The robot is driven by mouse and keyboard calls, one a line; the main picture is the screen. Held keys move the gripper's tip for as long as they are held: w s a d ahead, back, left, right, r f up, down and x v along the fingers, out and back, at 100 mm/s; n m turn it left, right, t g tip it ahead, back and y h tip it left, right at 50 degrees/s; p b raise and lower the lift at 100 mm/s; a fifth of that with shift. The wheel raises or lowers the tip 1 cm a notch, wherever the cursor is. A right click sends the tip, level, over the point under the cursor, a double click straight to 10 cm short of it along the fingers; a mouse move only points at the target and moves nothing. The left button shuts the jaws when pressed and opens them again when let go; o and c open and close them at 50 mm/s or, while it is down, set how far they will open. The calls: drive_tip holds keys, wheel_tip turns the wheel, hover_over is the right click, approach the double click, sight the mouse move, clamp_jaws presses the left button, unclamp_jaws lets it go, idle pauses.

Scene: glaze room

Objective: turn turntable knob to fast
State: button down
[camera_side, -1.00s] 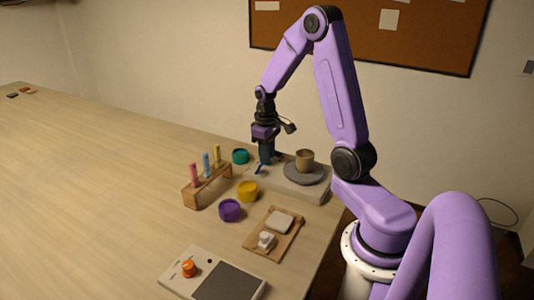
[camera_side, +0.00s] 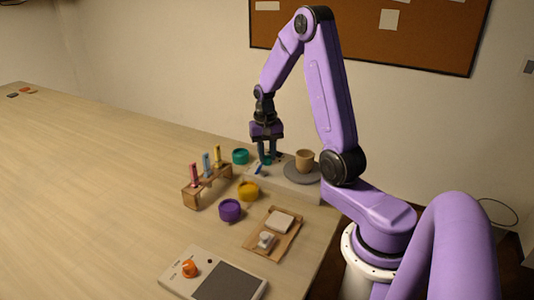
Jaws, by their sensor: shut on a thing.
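The turntable has a pale base (camera_side: 300,190) with a round grey wheel (camera_side: 302,174) on its right part. A brown cup (camera_side: 304,161) stands upright on the wheel. My gripper (camera_side: 267,159) points straight down over the left end of the base. Its jaws are shut on a small teal knob (camera_side: 267,161) that shows between the fingertips. A short blue piece (camera_side: 258,169) lies just in front of the fingers on the base. The knob is mostly hidden, and I cannot read its setting.
A teal pot (camera_side: 240,156), a yellow pot (camera_side: 248,191) and a purple pot (camera_side: 230,210) stand left of the turntable. A wooden rack (camera_side: 208,186) holds coloured tubes. In front are a wooden tray (camera_side: 273,233) and a device with an orange knob (camera_side: 189,268).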

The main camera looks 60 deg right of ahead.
drive_tip(key=shift+m, duration=0.5)
drive_tip(key=c, duration=0.9)
unclamp_jaws()
drive_tip(key=shift+r, duration=0.1)
wheel_tip(320, 180, up, 17)
drive_tip(key=shift+w+a+r, duration=0.15)
drive_tip(key=shift+w+a, duration=0.05)
drive_tip(key=shift+w, duration=0.1)
